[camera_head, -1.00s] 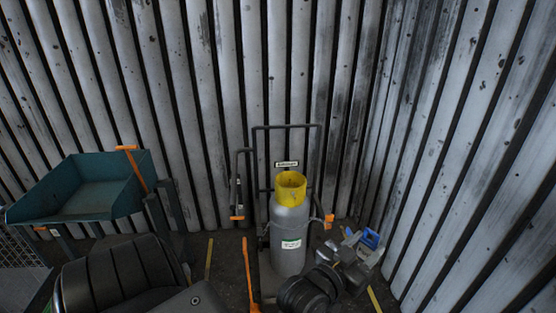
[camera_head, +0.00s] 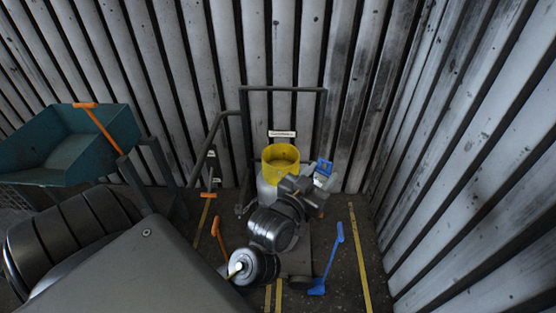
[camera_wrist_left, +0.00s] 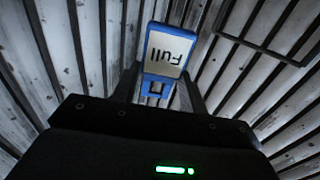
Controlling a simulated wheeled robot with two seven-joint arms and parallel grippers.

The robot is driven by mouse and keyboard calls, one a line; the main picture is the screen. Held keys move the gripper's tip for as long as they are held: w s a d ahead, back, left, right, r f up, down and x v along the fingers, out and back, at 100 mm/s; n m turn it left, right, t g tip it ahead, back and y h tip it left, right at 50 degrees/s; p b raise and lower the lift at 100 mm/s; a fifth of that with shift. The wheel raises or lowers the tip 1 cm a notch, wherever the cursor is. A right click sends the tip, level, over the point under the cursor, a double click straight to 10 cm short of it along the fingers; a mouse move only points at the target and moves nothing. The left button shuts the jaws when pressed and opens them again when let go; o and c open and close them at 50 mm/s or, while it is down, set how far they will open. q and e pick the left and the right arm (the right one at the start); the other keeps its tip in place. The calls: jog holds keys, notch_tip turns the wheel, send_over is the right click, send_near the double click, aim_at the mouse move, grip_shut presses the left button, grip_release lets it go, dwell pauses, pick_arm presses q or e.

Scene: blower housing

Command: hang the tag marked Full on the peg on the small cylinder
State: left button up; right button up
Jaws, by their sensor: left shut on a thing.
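The tag marked Full (camera_wrist_left: 168,50) is a white plate with a blue frame; its lettering appears upside down in the left wrist view. My left gripper (camera_wrist_left: 158,88) is shut on the tag's narrow blue end. In the head view the blue tag (camera_head: 323,169) is at the tip of my left gripper (camera_head: 313,184), just right of the yellow collar in the picture. The small cylinder (camera_head: 266,190) is grey with a yellow collar (camera_head: 281,153) on top. My left arm hides most of its body. I cannot make out the peg. My right gripper is not in view.
A dark pipe frame (camera_head: 325,110) with a small sign (camera_head: 282,134) stands behind the cylinder. A teal bin (camera_head: 70,145) with an orange handle is at left. A blue long-handled thing (camera_head: 332,260) is at lower right. Ribbed metal walls close the back and right.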

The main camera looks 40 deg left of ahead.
pick_arm(q)
jog(key=w+a+f+n+g+y+b, duration=0.1)
jog(key=a+f+y+b, duration=0.1)
jog(key=a+f+b, duration=0.3)
jog(key=w+a+f+n+g+y+b, duration=0.1)
jog(key=a+f+b, duration=0.4)
jog(key=f, duration=0.9)
jog(key=w+a+f+n+y+b, duration=0.2)
jog(key=a+f+b, duration=0.3)
jog(key=a+f, duration=0.2)
notch_tip(320, 180, down, 3)
jog(key=shift+a+r+g+y, duration=0.1)
jog(key=shift+a+g+y, duration=0.2)
jog(key=shift+g, duration=0.1)
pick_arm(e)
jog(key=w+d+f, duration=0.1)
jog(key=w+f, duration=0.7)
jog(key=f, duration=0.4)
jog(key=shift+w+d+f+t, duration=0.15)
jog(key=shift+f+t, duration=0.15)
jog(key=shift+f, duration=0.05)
pick_arm(q)
jog(key=shift+w+b, duration=0.15)
jog(key=shift+b, duration=0.15)
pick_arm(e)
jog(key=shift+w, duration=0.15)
